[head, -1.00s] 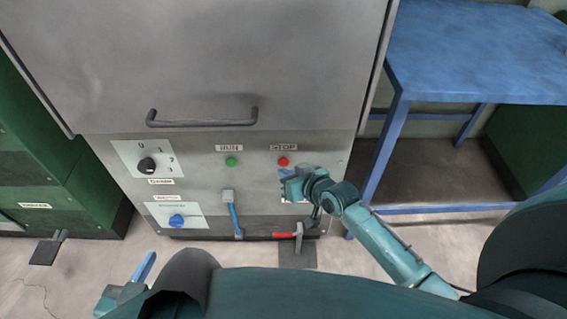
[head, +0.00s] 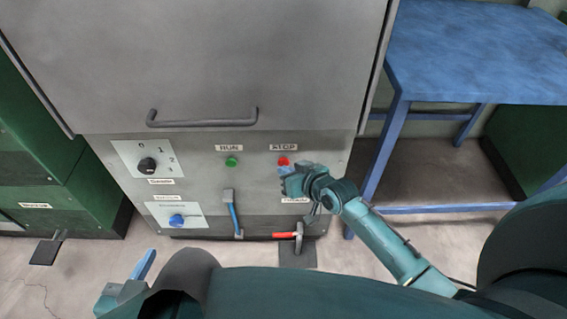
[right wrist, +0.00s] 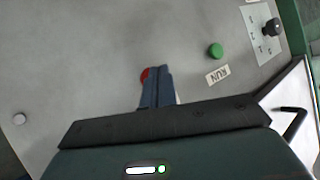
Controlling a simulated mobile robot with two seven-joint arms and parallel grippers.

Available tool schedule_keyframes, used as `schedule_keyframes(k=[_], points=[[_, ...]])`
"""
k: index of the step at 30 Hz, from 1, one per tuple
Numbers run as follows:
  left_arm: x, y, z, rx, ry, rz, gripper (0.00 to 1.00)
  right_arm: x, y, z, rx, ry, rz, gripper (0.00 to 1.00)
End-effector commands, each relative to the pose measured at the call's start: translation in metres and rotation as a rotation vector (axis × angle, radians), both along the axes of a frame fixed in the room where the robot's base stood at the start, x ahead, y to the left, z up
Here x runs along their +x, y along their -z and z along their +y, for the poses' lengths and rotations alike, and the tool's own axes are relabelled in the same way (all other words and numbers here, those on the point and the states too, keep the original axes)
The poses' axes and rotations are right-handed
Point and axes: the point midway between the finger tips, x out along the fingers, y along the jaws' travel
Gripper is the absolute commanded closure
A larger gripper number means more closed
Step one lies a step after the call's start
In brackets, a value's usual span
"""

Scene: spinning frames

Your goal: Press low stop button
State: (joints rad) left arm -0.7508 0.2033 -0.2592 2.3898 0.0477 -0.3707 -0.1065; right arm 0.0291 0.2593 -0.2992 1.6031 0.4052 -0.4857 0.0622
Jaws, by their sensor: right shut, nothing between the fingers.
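The red stop button (head: 283,161) sits under the STOP label (head: 284,147) on the grey machine's lower front panel. In the right wrist view the red button (right wrist: 144,73) shows only partly, hidden behind my fingers. My right gripper (head: 284,171) is shut and empty, its fingertips right at the lower edge of the button. In the right wrist view its fingers (right wrist: 157,72) are together and overlap the button; I cannot tell whether they touch it. My left gripper (head: 143,268) is at the lower left, away from the panel; its finger state is unclear.
The green run button (head: 231,161) is left of the stop button. A rotary dial (head: 147,165), a blue knob (head: 177,220), a blue-handled lever (head: 234,215) and a red-handled lever (head: 285,235) are around it. A blue table (head: 470,55) stands at the right.

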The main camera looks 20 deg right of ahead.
Motion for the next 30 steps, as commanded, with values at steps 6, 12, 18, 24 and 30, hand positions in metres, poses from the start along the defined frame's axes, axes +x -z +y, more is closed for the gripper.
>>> schedule_keyframes(k=[6,12,18,24,30], points=[[0.0,0.001,0.0,0.0,0.0,0.0,0.64,0.003,0.0,-0.001,-0.001,0.0,0.0,1.0],[0.0,0.002,0.0,-0.001,0.0,0.001,0.64,0.005,0.0,-0.001,0.0,0.0,0.0,1.0],[-0.002,0.004,0.0,0.0,0.0,0.007,0.64,0.007,0.0,-0.002,0.0,0.0,0.0,1.0],[-0.003,0.005,0.0,0.0,-0.001,0.012,0.64,0.01,0.0,-0.003,0.0,0.0,0.0,1.0],[-0.003,0.005,0.0,0.0,-0.001,0.012,0.64,0.011,0.0,-0.003,0.0,0.0,-0.001,1.0]])
